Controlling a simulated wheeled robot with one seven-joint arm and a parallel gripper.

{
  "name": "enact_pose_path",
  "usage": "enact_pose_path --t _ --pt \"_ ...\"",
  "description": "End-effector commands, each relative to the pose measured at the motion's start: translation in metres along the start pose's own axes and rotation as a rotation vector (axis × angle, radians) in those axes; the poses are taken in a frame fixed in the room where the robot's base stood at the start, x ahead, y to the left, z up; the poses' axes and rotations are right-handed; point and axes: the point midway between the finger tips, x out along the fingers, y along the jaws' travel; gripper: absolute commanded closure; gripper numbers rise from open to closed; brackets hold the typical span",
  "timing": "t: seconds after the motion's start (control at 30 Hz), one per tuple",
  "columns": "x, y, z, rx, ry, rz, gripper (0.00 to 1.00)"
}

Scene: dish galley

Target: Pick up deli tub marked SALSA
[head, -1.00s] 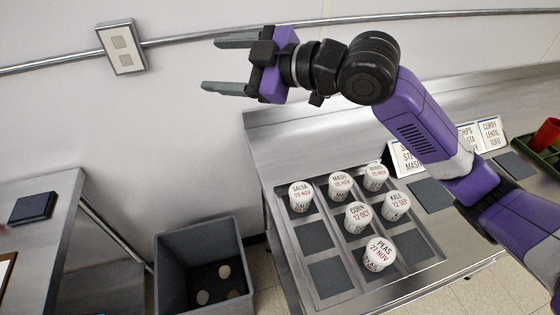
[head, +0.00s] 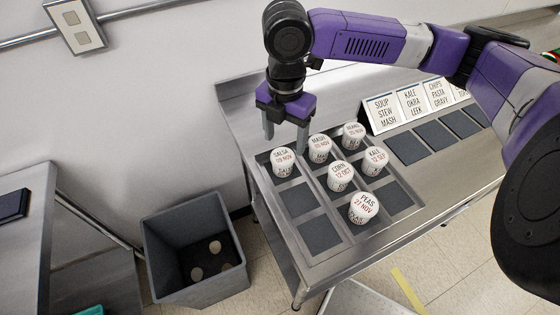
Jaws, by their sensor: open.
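The deli tub marked SALSA (head: 282,163) is white with a printed lid, reading SALSA 09 NOV. It stands upright in the back left compartment of the metal tray rack (head: 318,205) on the counter. My gripper (head: 285,138) points down with its two fingers apart, in the picture just above and behind the SALSA lid. It holds nothing. I cannot tell exactly how high the fingertips are above the tub.
The MASH tub (head: 319,148) stands close on the right. The CORN tub (head: 340,176), KALE tub (head: 375,161), PEAS tub (head: 363,208) and another tub (head: 353,135) fill other compartments. Label cards (head: 383,112) stand behind. A grey bin (head: 196,250) is on the floor at left.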

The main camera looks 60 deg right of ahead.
Motion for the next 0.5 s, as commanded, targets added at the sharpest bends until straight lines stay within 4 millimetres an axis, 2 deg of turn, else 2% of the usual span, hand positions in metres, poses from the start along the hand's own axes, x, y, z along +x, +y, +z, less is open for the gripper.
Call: enact_pose_path --t 0.27,0.5 --pt "0.028 0.000 -0.004 0.001 0.002 0.001 0.36" --pt "0.060 0.001 -0.007 0.003 0.002 0.003 0.36"
